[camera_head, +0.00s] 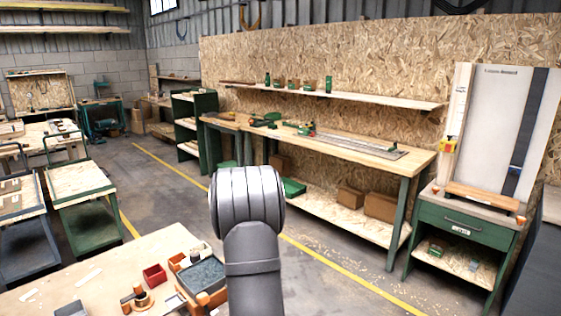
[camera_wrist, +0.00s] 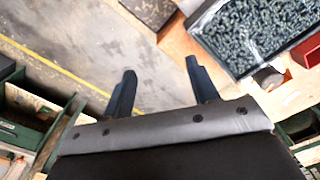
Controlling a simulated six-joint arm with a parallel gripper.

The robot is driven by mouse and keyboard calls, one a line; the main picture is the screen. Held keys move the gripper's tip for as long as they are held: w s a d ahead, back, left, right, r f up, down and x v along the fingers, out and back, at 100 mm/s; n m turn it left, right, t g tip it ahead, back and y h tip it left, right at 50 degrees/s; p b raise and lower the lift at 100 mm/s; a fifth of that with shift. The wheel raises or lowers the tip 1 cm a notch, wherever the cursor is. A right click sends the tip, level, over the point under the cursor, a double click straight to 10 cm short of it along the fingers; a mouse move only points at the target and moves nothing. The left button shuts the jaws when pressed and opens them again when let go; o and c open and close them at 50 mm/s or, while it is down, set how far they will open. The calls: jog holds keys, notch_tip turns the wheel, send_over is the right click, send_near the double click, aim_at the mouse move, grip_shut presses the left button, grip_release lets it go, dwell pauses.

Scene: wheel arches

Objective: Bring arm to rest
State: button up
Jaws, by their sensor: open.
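My gripper (camera_wrist: 160,78) shows in the wrist view with its two dark fingers spread apart and nothing between them. Beyond the fingers is the grey concrete floor, with the edge of a wooden table to the right. In the head view my grey arm rises in the lower middle, in front of the floor and the table's right end; my gripper cannot be made out there.
A wooden table (camera_head: 110,262) at the lower left bears a dark tray (camera_head: 203,274) of small grey pieces, a red box (camera_head: 154,275) and small wooden parts. A long workbench (camera_head: 350,146) stands behind, a green drawer cabinet (camera_head: 462,226) right. Open floor lies between.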

jog(key=s+d+f, duration=0.2)
jog(key=d+f, duration=0.1)
jog(key=s+d+f+m, duration=0.1)
jog(key=s+d+f, duration=0.1)
jog(key=d+f, duration=0.1)
jog(key=s+d+f+m, duration=0.1)
jog(key=s+d+f, duration=0.2)
jog(key=d, duration=0.1)
jog(key=shift+d+f, duration=0.25)
jog(key=shift+f, duration=0.05)
jog(key=shift+s+d+f, duration=0.35)
jog(key=shift+s+f, duration=0.15)
jog(key=shift+w+a+r, duration=0.3)
jog(key=shift+w+r, duration=0.05)
jog(key=shift+w, duration=0.05)
jog(key=w+a+r+n, duration=0.1)
jog(key=w+a+r, duration=0.2)
jog(key=a+r, duration=0.2)
jog(key=w+a+r+n, duration=0.1)
jog(key=w+a+r, duration=0.3)
jog(key=a, duration=0.5)
jog(key=shift+w+a+r+n, duration=0.2)
jog(key=shift+r+n, duration=0.1)
jog(key=shift+r, duration=1)
